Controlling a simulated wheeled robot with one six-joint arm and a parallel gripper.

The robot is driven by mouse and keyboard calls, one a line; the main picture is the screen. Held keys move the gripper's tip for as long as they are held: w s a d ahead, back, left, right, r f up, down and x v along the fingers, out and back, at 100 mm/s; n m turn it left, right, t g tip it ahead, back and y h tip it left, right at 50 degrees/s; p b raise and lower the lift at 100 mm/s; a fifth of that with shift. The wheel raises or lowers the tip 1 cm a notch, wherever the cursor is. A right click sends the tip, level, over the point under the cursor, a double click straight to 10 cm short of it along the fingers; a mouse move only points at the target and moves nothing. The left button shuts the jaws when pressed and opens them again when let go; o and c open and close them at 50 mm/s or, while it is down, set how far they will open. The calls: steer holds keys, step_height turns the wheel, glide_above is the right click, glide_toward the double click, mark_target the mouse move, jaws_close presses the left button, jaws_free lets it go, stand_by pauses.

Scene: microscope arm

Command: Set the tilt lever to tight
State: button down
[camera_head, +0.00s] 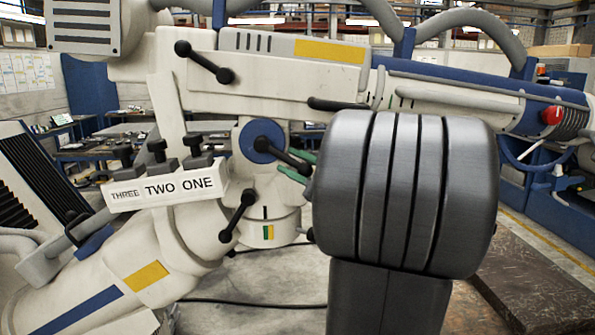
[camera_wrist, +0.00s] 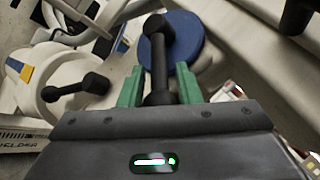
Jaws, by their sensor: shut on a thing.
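A black lever with round knobs (camera_head: 263,142) sits on a blue disc (camera_head: 248,132) at the joint of a cream microscope arm (camera_head: 270,95). No label in view names it as the tilt lever. My gripper (camera_head: 294,168) reaches it from the right with green fingers. In the wrist view the gripper (camera_wrist: 159,78) has one finger on each side of the lever's shaft (camera_wrist: 158,60), closed on it. The lever's top knob stands beyond the fingertips over the blue disc (camera_wrist: 190,42). Its lower end is partly hidden by the gripper body.
A second black lever (camera_head: 237,216) is on the lower joint, and another (camera_head: 204,62) is higher up. A plate marked THREE TWO ONE (camera_head: 165,190) with black knobs is to the left. My grey wrist hides the area to the right.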

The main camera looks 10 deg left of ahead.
steer(key=f+m+t+y+b, duration=0.1)
steer(key=b, duration=0.1)
steer(key=a+f+m+t+y+b, duration=0.1)
steer(key=b, duration=0.1)
steer(key=a+f+m+t+b, duration=0.1)
steer(key=m+b, duration=0.1)
steer(key=shift+s+f+y, duration=0.15)
steer(key=shift+s+y, duration=0.2)
steer(key=shift+y, duration=0.05)
steer(key=m+t+b, duration=0.1)
steer(key=t+b, duration=0.1)
steer(key=a+m+t, duration=0.1)
steer(key=shift+s+f+m+b, duration=0.15)
steer(key=shift+f+m+b, duration=0.15)
steer(key=shift+b, duration=0.1)
steer(key=shift+a+m+t+b, duration=0.4)
steer(key=shift+m+t+b, duration=0.35)
steer(key=shift+m+t, duration=0.3)
steer(key=shift+r+t, duration=0.1)
steer(key=shift+t, duration=0.15)
steer(key=c, duration=1.4)
jaws_free()
steer(key=shift+s, duration=0.1)
steer(key=b+v, duration=0.3)
steer(key=v, duration=1)
steer(key=shift+s+d+f, duration=0.1)
steer(key=shift+d+f, duration=0.1)
steer(key=shift+f, duration=0.05)
